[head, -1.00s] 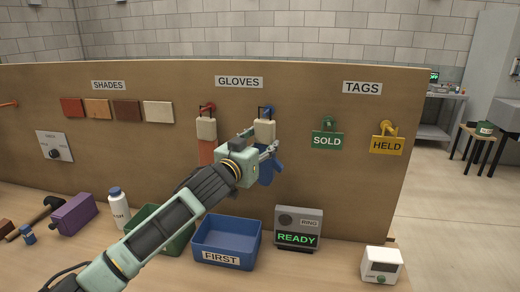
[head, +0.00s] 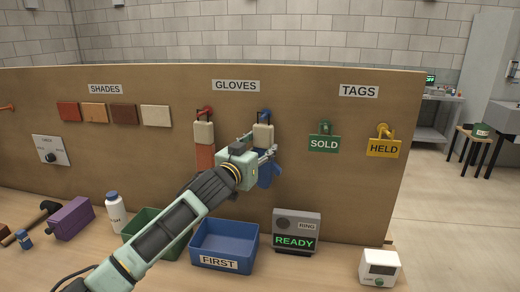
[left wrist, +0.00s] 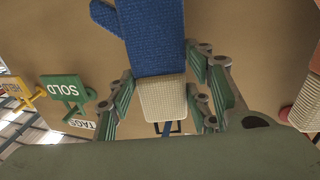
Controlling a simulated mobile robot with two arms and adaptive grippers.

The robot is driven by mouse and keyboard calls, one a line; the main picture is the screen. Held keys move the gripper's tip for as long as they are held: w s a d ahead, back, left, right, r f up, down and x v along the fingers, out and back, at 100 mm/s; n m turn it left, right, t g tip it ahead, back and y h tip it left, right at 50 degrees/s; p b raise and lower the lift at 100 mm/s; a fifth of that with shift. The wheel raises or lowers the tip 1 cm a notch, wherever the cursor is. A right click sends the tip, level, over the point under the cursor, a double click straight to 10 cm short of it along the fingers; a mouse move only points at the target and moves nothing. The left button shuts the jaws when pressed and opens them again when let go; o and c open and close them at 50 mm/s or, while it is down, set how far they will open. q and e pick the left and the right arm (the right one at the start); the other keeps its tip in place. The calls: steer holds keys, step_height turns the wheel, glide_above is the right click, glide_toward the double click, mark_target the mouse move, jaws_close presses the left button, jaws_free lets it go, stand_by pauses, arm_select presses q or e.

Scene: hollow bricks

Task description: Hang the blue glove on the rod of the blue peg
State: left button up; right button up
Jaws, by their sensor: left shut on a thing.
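The blue glove (head: 265,172) with a cream cuff (head: 263,136) is upright at the board, fingers down. My left gripper (head: 268,152) is shut on it at the cuff. In the left wrist view the gripper (left wrist: 162,95) has its fingers on both sides of the cuff, and the blue glove (left wrist: 152,35) shows above. A dark loop stands on the cuff at the blue peg (head: 266,114). In the left wrist view the blue rod (left wrist: 174,127) shows within the loop's outline; whether the loop rests on the rod, I cannot tell. My right gripper is not in view.
A red glove (head: 205,155) hangs on a red peg (head: 206,112) to the left. The green SOLD tag (head: 323,144) and yellow HELD tag (head: 384,148) hang to the right. A blue FIRST bin (head: 225,243) and a READY display (head: 296,232) stand below.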

arm_select(q)
steer(key=o, duration=1.3)
steer(key=shift+c, duration=0.2)
